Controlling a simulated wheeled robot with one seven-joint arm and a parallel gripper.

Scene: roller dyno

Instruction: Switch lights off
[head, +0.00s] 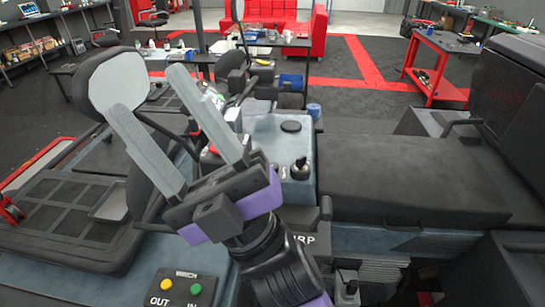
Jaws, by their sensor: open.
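My gripper (145,90) is in the left half of the head view, its two long grey fingers spread apart and empty. It hangs over the blue-grey machine, with a dark round-backed part behind the left fingertip. A blue-grey console (262,130) with a black knob (301,168) is right of the fingers. A panel marked WINCH at the bottom left has a yellow button (166,285) marked OUT and a green button (195,289) marked IN. I cannot make out any control marked for lights; my gripper and arm hide part of the machine.
A wide black padded surface (400,180) lies right of the console. A red cart (440,65) stands at the back right, and a red sofa (270,25) at the back. Benches with clutter (30,45) line the left. Dark floor with red stripes is open behind.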

